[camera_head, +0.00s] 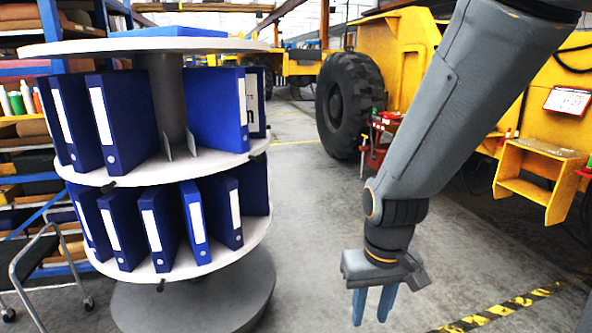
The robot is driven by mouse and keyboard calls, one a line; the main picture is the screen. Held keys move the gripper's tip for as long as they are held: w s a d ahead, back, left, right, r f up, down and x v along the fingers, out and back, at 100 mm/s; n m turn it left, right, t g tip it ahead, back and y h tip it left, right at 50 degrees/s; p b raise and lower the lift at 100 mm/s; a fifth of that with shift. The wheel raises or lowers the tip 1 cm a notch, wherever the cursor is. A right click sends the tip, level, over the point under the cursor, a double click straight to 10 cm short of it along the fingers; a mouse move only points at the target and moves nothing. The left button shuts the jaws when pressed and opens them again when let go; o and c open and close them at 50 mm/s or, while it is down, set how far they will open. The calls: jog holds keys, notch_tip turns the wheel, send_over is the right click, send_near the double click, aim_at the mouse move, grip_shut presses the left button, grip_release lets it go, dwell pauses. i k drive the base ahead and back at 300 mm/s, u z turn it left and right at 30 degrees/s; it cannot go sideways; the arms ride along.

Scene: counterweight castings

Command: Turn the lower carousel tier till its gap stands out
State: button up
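The carousel (175,78) stands at the left, with round white shelves around a grey column. Its lower tier (205,268) holds several upright blue binders (160,228) with white spine labels. They fill most of the side facing me, and I see no clear wide gap there; the back is hidden. A small dark tab (161,285) sits on the lower tier's front rim. The upper tier (190,165) also holds blue binders, with an open space showing the column and two small upright plates. My gripper (373,305) hangs right of the carousel, pointing down, fingers apart and empty, touching nothing.
A grey round base (195,300) is under the carousel. A yellow vehicle with a big tyre (348,105), a red tool trolley (378,140) and a yellow shelf (537,180) are behind and right. Floor between carousel and gripper is clear.

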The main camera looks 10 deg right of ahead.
aim_at(162, 234)
jog(key=u, duration=0.35)
jog(key=k, duration=0.25)
jog(key=z, duration=1.45)
jog(key=i, duration=1.7)
jog(key=u, duration=0.35)
jog(key=i, duration=0.9)
jog(key=u, duration=1.25)
jog(key=i, duration=1.45)
jog(key=z, duration=0.05)
